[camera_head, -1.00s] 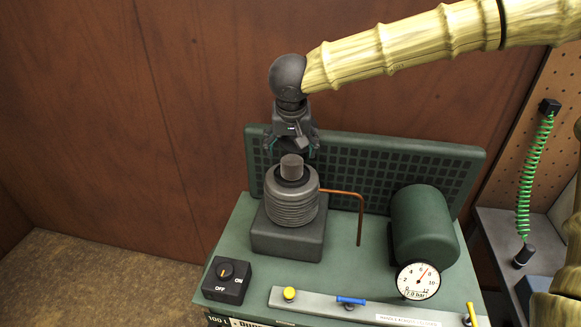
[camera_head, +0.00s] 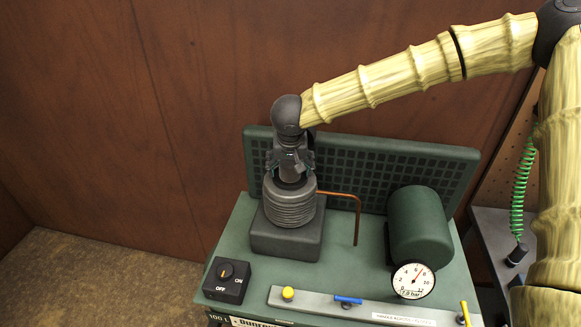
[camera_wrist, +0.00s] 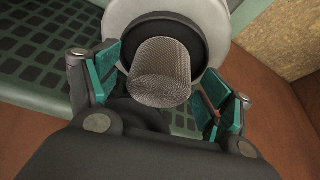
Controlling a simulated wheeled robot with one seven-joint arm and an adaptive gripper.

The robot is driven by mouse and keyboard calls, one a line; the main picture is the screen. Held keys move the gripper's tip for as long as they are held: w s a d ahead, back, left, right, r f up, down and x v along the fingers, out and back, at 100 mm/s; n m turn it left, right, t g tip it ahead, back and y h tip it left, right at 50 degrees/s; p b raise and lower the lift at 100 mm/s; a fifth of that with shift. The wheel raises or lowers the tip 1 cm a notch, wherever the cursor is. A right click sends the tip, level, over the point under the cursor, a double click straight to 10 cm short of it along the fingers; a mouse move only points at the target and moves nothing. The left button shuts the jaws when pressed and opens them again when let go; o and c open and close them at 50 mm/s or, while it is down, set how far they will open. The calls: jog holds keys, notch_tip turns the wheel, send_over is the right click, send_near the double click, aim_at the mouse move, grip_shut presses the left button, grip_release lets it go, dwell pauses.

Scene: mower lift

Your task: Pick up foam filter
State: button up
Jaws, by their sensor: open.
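The foam filter (camera_wrist: 162,72) is a grey meshed cylinder on top of the ribbed dark compressor head (camera_head: 290,206). In the wrist view it stands in front of a dark round seat with a pale ring around it. My gripper (camera_wrist: 168,88) is open, with its teal finger pads on the left and right of the filter. The right pad looks close to the filter; I cannot tell if it touches. In the head view my gripper (camera_head: 291,170) is down over the head and the filter is mostly hidden between the fingers.
A green motor or tank (camera_head: 420,228) with a pressure gauge (camera_head: 413,281) stands to the right. A copper pipe (camera_head: 357,215) runs beside the head. A green perforated guard (camera_head: 400,170) rises behind. An ON/OFF switch (camera_head: 227,280) sits at the front left.

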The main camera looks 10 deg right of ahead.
jog(key=shift+c, duration=0.3)
jog(key=c, duration=1)
jog(key=shift+r, duration=0.1)
